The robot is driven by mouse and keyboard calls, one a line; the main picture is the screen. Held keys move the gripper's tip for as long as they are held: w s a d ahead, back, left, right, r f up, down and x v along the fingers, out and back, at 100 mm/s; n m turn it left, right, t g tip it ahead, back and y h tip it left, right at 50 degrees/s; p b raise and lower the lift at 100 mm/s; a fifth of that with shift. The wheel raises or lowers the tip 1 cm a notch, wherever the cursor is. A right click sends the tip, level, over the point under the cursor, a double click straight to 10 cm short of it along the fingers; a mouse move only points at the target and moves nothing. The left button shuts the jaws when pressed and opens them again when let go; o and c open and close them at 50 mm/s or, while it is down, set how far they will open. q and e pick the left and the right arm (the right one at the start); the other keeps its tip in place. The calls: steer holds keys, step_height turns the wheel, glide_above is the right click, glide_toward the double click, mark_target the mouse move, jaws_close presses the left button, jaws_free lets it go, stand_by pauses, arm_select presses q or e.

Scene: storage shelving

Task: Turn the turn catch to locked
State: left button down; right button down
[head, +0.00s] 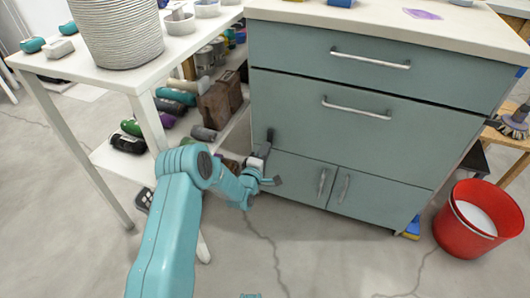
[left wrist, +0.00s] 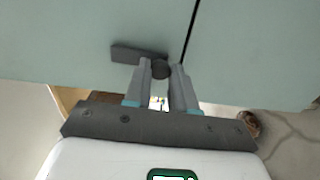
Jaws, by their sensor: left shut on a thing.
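The turn catch is a dark grey lever (head: 270,134) on the left side of the teal cabinet front, just above the seam over the lower doors. It points roughly upward in the head view. In the left wrist view the lever (left wrist: 137,54) lies to the left of its round end (left wrist: 161,69), and the dark seam runs to the right of it. My left gripper (head: 267,153) is at the cabinet front, its two grey fingers (left wrist: 163,72) closed around the round end. The grip itself is partly hidden by the fingers. My right gripper is not in view.
The cabinet (head: 340,150) has drawers with bar handles above and two lower doors with handles (head: 322,183). A white table (head: 100,72) with a ribbed pot stands at the left, its lower shelf crowded with items. A red bucket (head: 465,235) stands at the right. Floor in front is clear.

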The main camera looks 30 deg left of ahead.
arm_select(q)
steer(key=shift+m, duration=17.8)
steer(key=c, duration=0.9)
jaws_free()
steer(key=shift+c, duration=0.2)
